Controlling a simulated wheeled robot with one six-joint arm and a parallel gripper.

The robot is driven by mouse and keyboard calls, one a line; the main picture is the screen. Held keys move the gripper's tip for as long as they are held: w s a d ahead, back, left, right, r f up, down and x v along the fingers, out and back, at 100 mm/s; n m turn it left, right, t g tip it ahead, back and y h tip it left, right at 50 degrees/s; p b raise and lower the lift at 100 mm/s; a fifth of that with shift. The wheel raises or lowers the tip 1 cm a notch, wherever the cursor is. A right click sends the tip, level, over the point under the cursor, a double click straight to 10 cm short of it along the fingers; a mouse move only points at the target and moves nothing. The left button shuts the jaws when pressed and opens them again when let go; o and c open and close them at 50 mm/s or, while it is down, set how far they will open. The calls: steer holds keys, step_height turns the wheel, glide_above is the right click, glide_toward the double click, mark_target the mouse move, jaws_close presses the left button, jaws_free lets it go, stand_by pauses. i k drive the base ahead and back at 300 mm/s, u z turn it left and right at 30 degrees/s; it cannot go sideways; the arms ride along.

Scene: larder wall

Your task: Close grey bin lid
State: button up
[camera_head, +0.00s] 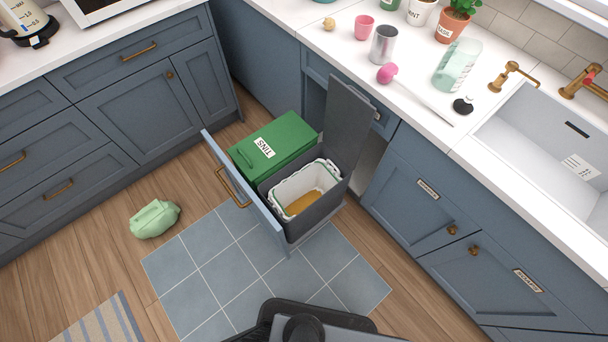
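The grey bin (292,228) stands in a pulled-out blue drawer under the counter. Its grey lid (347,118) is open and stands roughly upright at the bin's far right side, near the cupboard opening. A white liner (283,188) lines the bin, with something yellowish-brown at the bottom. A green bin (291,135) with a label reading TINS sits beside it in the same drawer, its lid shut. My gripper is not in view; only a dark part of my own body shows at the bottom edge.
The drawer front (238,178) with a brass handle juts over the blue tiled floor (245,265). A tied green bag (154,219) lies on the wood floor to the left.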

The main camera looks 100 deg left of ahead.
mark_target(350, 115)
steer(key=u, duration=0.35)
steer(key=k, duration=0.45)
steer(key=u, duration=3.35)
steer(key=k, duration=1.25)
steer(key=z, duration=0.85)
steer(key=i, duration=1.8)
steer(key=u, duration=0.75)
